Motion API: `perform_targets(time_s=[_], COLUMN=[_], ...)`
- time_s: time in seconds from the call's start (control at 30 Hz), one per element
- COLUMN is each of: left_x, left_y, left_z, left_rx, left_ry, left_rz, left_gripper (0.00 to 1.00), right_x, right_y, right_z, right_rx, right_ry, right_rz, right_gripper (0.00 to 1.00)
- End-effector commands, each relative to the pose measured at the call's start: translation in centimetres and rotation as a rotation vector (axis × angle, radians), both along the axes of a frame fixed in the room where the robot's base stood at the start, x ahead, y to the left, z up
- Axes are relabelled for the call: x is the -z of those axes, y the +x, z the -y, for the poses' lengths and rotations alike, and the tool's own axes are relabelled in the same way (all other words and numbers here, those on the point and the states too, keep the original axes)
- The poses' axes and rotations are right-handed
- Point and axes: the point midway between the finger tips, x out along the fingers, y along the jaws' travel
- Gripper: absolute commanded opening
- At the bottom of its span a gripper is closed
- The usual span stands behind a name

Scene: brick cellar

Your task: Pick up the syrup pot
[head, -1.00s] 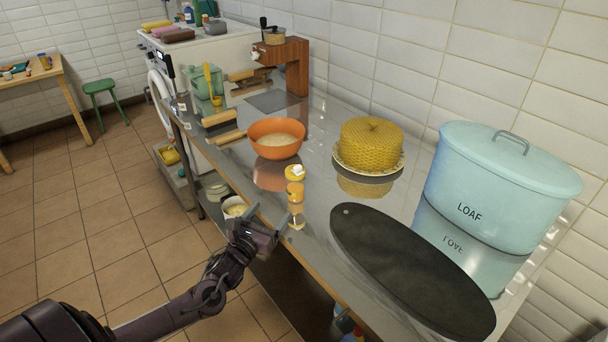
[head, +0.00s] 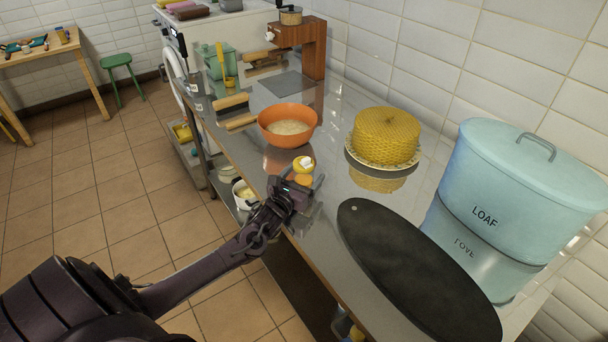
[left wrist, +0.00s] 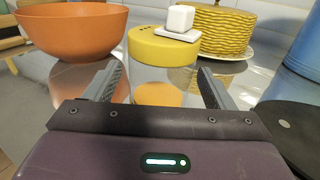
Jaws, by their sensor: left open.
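The syrup pot appears to be the small pot with an amber-orange surface (head: 304,180), on the steel counter near its front edge. In the left wrist view its orange part (left wrist: 155,94) shows between the two fingers, its lower part hidden behind the gripper body. My left gripper (head: 299,187) is open at the pot, one finger on each side; in the left wrist view (left wrist: 160,72) the jaws are apart. I cannot tell whether a finger touches it. My right gripper is not in view.
An orange bowl (head: 287,119) stands behind the pot. A yellow woven-patterned cake-shaped thing (head: 386,137) sits on a plate to the right. A long dark board (head: 415,265) lies nearer, beside a blue LOAF bin (head: 500,190). Counter between pot and board is clear.

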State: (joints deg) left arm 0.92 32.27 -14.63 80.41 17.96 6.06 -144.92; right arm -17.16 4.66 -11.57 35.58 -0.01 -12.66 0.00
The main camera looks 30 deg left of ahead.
Motion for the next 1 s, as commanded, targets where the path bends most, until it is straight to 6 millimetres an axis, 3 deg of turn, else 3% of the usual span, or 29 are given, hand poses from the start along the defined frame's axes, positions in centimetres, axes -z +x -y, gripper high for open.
perform_targets(time_s=[0.1,0.27,0.67,1.0], left_x=[0.1,0.1,0.0,-0.5], left_y=[0.2,0.2,0.2,0.2], left_z=[0.0,0.0,0.0,-0.1], left_rx=[0.0,0.0,0.0,0.0], left_ry=[0.0,0.0,0.0,0.001], left_rz=[-0.001,-0.001,0.001,0.002], left_gripper=[0.77,0.76,0.25,0.25], right_x=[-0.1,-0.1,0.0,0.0], right_y=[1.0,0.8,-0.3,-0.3], right_z=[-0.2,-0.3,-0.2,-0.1], right_rx=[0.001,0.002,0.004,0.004], right_ry=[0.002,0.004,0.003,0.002], right_rz=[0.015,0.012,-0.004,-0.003], right_gripper=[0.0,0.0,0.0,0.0])
